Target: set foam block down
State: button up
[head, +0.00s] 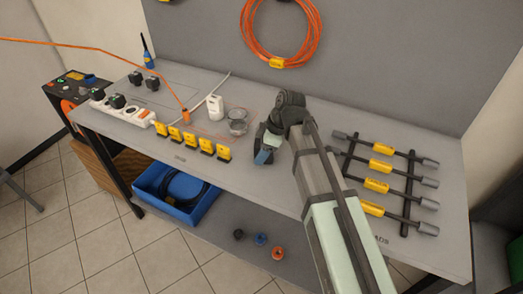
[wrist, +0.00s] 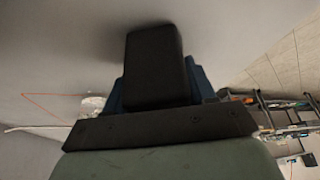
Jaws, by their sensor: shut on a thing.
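My gripper (head: 264,156) is over the middle of the grey workbench (head: 315,118), near its front edge. In the wrist view the gripper (wrist: 160,92) is shut on a dark block, which I take to be the foam block (wrist: 154,62), with a blue finger on each side. In the head view the block cannot be made out clearly against the dark gripper parts. The wrist view shows the grey surface close behind the block; I cannot tell whether they touch.
A glass jar (head: 238,122), a white device (head: 215,107) and a row of yellow-black holders (head: 193,140) stand left of the gripper. A rack of yellow-labelled tools (head: 381,182) lies to the right. A blue bin (head: 176,190) sits on the lower shelf.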

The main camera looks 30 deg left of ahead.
jog(key=shift+f, duration=0.15)
jog(key=o, duration=1)
jog(key=v, duration=1.2)
jog(key=shift+w+d, duration=0.1)
